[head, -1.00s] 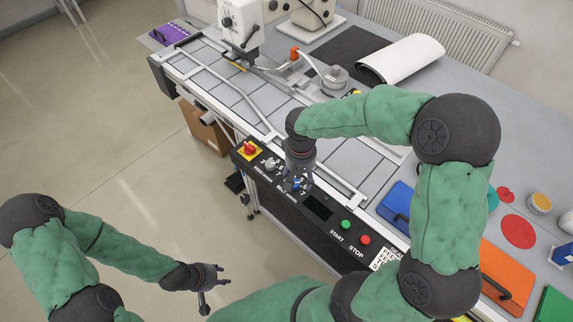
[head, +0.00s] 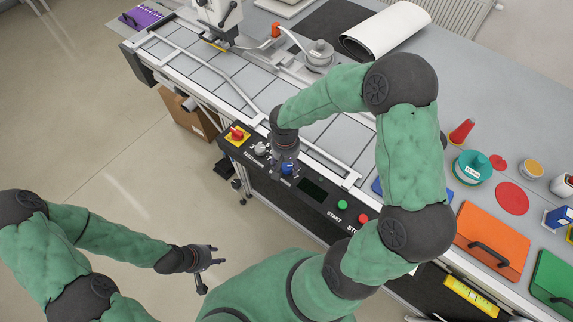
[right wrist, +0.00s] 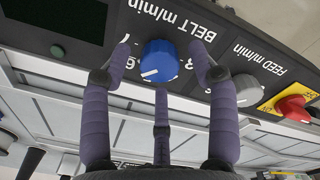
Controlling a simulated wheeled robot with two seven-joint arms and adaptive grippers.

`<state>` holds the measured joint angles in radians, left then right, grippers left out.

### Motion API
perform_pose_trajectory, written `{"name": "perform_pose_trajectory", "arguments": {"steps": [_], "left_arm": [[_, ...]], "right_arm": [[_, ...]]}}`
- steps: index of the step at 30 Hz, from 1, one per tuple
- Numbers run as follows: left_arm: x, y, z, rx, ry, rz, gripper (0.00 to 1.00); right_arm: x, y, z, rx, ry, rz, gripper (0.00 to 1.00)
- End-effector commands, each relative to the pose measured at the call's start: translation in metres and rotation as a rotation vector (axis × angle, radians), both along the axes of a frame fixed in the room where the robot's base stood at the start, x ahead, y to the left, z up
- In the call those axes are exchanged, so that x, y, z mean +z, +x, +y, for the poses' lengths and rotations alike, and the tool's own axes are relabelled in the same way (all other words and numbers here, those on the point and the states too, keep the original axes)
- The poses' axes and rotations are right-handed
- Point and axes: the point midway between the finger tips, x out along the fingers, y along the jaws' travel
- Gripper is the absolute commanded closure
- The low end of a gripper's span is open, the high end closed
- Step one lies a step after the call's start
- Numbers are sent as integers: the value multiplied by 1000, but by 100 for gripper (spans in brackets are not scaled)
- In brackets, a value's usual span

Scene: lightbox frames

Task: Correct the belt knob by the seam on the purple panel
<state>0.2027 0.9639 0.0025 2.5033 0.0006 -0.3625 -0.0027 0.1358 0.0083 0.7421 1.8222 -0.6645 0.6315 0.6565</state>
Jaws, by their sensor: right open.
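The blue belt knob (head: 287,168) sits on the black control panel, and in the right wrist view (right wrist: 158,62) its white pointer line is at the lower left. The label BELT m/min shows upside down beside it. My right gripper (head: 285,158) is over this knob. In the right wrist view its fingers are open on either side of the knob, with a third finger below, apart from it. A purple panel (head: 141,17) lies at the far left end of the machine; its markings are too small to read. My left gripper (head: 208,268) is open and empty over the floor.
A grey feed knob (right wrist: 246,90) and a red switch on yellow (right wrist: 292,106) neighbour the blue knob. Green (head: 342,204) and red (head: 362,218) buttons lie to its right. Orange (head: 493,240) and green (head: 553,284) cases lie on the table at right.

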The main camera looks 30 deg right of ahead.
Motion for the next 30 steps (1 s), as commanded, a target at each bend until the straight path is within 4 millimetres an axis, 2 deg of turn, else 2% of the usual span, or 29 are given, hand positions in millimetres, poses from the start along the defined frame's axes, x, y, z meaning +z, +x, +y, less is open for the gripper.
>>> {"name": "perform_pose_trajectory", "arguments": {"steps": [4, 12, 13, 18, 19, 30], "left_arm": [[-1, 0, 0, 0, 0, 0, 60], [-1, 0, 0, 0, 0, 0, 60], [-1, 0, 0, 0, 0, 0, 60], [-1, 0, 0, 0, 0, 0, 60], [-1, 0, 0, 0, 0, 0, 60], [-1, 0, 0, 0, 0, 0, 60]], "right_arm": [[-8, 0, 0, -1, 1, 0, 40], [-9, 0, 0, 0, 1, 0, 40], [-9, 0, 0, 0, 1, 0, 43], [-9, 0, 0, 0, 1, -1, 91], [-9, 0, 0, 0, 1, -1, 96], [-9, 1, 0, 4, 1, -3, 96]]}}
